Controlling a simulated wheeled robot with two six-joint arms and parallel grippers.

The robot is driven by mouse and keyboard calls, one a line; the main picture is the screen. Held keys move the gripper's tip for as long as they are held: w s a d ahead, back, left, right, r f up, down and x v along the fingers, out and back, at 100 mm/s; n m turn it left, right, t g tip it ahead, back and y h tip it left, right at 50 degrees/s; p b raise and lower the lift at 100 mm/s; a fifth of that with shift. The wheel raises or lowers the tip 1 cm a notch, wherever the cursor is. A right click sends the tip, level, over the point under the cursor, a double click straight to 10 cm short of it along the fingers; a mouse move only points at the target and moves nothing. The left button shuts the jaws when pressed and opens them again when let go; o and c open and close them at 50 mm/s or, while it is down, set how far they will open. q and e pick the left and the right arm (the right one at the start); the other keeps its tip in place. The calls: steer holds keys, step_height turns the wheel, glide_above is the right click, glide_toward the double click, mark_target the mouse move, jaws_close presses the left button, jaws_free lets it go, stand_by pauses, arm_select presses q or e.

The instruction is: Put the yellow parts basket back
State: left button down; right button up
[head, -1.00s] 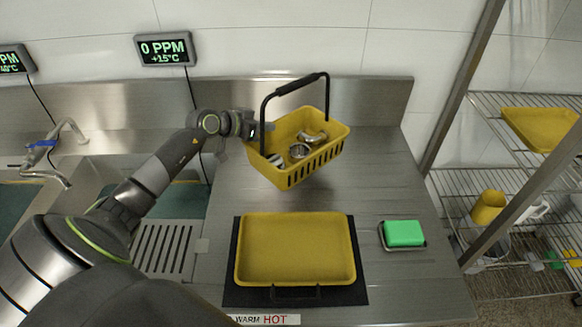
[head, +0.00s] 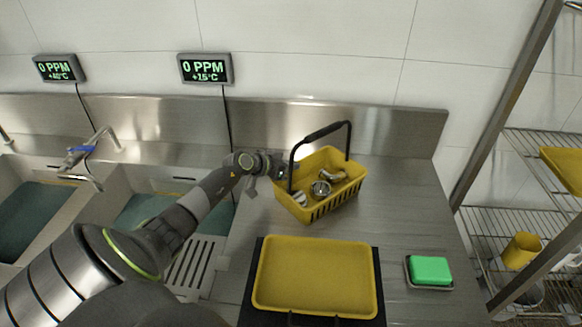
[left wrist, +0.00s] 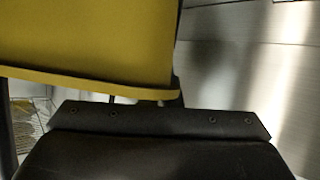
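The yellow parts basket (head: 337,201) is at the back of the steel counter, with its black handle (head: 322,132) raised. Several metal parts (head: 320,188) lie in it. My left gripper (head: 282,168) is at the basket's left end and appears shut on it; the fingertips are hidden. In the left wrist view, the basket's yellow wall (left wrist: 90,40) fills the upper left, close to the dark gripper body. I cannot tell whether the basket's underside touches the counter. My right gripper is not in view.
A yellow tray (head: 315,275) on a black mat (head: 252,300) is in front of the basket. A green sponge (head: 430,269) in a dish lies to the right. Sinks (head: 35,215) are left, and a wire rack (head: 485,222) stands right. Counter right of the basket is clear.

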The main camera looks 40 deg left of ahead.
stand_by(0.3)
arm_select(q)
steer(key=c, duration=2)
jaws_free()
steer(key=shift+f, duration=0.1)
steer(key=o, duration=0.4)
steer(key=shift+c, duration=0.2)
steer(key=p+v, duration=0.1)
steer(key=v, duration=1.1)
